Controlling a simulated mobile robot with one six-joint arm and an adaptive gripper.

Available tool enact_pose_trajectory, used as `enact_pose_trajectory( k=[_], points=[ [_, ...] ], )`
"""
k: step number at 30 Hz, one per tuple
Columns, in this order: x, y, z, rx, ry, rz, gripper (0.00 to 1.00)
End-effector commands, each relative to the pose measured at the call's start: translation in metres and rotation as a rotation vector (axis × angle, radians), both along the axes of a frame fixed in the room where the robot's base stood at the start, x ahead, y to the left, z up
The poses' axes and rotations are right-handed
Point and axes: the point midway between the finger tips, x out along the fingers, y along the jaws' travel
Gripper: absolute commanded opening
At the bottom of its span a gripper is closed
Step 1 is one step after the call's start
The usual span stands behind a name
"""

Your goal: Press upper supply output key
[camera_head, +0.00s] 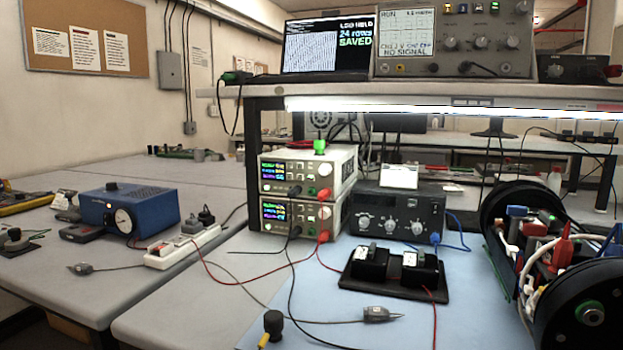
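The upper supply (285,180) is a light-coloured bench unit stacked on a similar lower supply (284,217), left of the middle of the table. Its small screen (273,170) is lit with coloured readings. Several small keys (301,178) sit right of the screen, too small to tell which is the output key or whether it is lit. My gripper is not in view.
Red and black leads hang from the lower supply across the blue mat (330,320). A dark instrument (398,212) stands right of the supplies, with a black holder (395,272) before it. An opened black cylinder (590,310) fills the right. A shelf (430,98) overhangs the supplies.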

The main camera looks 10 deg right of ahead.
Motion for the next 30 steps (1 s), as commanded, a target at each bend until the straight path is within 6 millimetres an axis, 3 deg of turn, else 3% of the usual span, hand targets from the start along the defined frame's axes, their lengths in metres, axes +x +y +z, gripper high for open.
enact_pose_trajectory(
  k=[13,14,20,30],
  points=[
    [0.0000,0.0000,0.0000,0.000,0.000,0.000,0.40],
    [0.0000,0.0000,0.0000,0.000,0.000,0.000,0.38],
    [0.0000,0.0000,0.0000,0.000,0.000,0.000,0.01],
    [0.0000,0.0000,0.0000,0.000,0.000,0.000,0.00]
  ],
)
